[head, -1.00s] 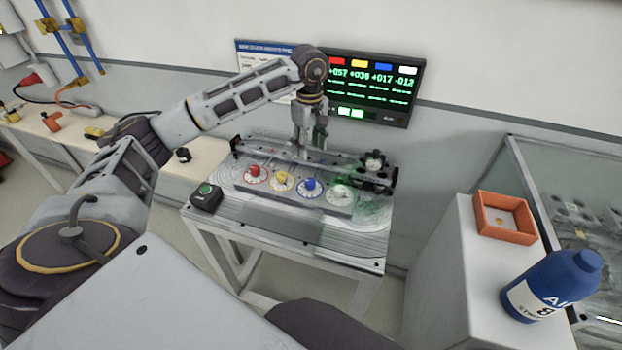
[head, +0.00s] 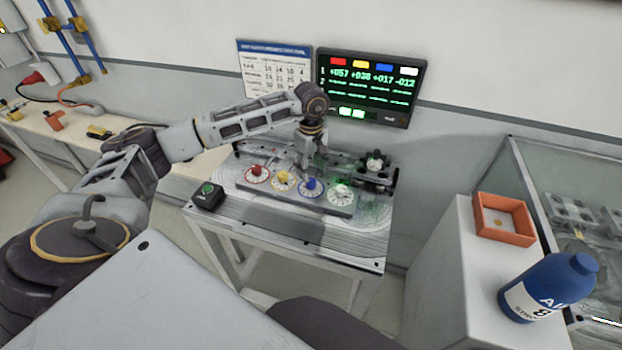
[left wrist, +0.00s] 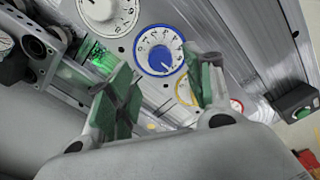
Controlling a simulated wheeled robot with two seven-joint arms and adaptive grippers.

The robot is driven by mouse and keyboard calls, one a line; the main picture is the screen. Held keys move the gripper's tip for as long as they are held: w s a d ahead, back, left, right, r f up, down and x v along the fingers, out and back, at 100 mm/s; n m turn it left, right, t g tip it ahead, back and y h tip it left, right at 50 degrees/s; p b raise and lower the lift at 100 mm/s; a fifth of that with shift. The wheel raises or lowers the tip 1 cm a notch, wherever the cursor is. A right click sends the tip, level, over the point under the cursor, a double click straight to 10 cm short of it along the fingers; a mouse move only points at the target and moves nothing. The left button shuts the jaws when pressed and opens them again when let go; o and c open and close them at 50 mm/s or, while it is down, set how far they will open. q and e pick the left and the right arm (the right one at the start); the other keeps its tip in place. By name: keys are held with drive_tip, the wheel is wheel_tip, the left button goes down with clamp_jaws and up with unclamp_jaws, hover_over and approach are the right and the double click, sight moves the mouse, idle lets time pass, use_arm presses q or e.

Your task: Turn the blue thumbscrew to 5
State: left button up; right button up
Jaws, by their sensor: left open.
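The blue thumbscrew (head: 311,184) stands on its dial in the row of dials on the table. In the left wrist view its white dial with a blue ring (left wrist: 160,50) lies just beyond the fingertips, numbers legible only in part. My left gripper (head: 311,158) is over the table, behind and above the blue thumbscrew. In the left wrist view the left gripper (left wrist: 158,88) has its green-padded fingers spread, with nothing between them. The gripper and thumbscrew appear apart. My right gripper is not in view.
Red (head: 257,171) and yellow (head: 283,178) knobs stand left of the blue one, and a white dial (head: 341,194) to its right. A black box with a green button (head: 207,196) sits at the table's left edge. A display (head: 370,88) hangs on the wall behind.

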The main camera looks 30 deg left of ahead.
sight(311, 181)
use_arm(q)
drive_tip(key=shift+f+p, duration=0.3)
drive_tip(key=shift+f, duration=2.45)
drive_tip(key=c, duration=1)
